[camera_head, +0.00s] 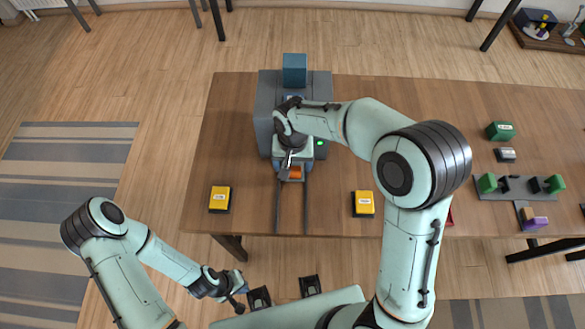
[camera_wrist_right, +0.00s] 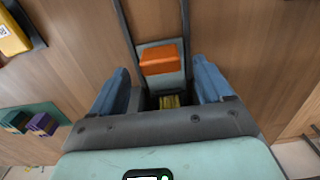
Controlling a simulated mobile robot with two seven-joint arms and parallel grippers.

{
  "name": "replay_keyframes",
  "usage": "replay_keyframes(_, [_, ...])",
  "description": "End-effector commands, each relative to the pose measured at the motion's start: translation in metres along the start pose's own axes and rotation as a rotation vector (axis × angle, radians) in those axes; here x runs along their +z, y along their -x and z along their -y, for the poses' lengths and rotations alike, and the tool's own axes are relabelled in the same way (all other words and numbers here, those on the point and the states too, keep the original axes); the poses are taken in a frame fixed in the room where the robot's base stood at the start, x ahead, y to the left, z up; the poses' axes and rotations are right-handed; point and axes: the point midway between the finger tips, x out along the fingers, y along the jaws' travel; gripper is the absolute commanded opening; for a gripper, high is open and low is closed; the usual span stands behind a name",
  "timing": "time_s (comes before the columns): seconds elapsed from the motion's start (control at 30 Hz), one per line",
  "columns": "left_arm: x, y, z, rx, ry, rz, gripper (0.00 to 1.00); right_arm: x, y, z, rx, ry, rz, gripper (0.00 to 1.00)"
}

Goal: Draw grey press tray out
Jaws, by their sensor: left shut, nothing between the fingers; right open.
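The grey press tray (camera_wrist_right: 166,83) lies on the two dark rails, with an orange block (camera_wrist_right: 158,60) on it. In the head view the orange block (camera_head: 295,172) shows at the front of the grey press (camera_head: 267,100). My right gripper (camera_head: 289,163) is over the tray at the press front. Its two blue fingers are apart in the wrist view (camera_wrist_right: 162,88), one on each side of the tray's near end. Contact cannot be told. My arm hides part of the tray and press. My left gripper (camera_head: 241,294) is shut and empty, off the table's front edge.
Dark rails (camera_head: 277,210) run from the press toward the front edge. Yellow boxes stand left (camera_head: 220,197) and right (camera_head: 364,202) of them. A green box (camera_head: 500,131) and a grey holder with green blocks (camera_head: 516,187) are at the far right. The table's left front is mostly clear.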

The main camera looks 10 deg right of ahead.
Motion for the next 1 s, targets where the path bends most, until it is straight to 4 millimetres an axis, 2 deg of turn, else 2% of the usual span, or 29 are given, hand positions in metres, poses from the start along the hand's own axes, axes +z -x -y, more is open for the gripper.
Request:
replay_keyframes(0.03, [0.0, -0.001, 0.001, 0.0, 0.0, 0.001, 0.0, 0.001, -0.011, -0.001, 0.003, 0.0, 0.004, 0.79])
replay_keyframes(0.2, [0.001, -0.003, 0.001, 0.0, 0.0, 0.001, 0.0, 0.001, -0.029, 0.0, 0.002, 0.001, 0.002, 0.79])
replay_keyframes(0.6, [0.001, -0.003, 0.001, 0.0, 0.0, 0.001, 0.0, 0.0, -0.035, 0.0, 0.0, 0.0, 0.0, 0.79])
replay_keyframes(0.83, [0.001, -0.003, 0.001, 0.0, 0.0, 0.001, 0.0, 0.0, -0.035, 0.0, 0.0, 0.001, 0.0, 0.04])
replay_keyframes(1.0, [0.001, -0.003, 0.001, 0.0, 0.0, 0.001, 0.0, 0.001, -0.035, 0.0, 0.0, 0.001, 0.0, 0.03])
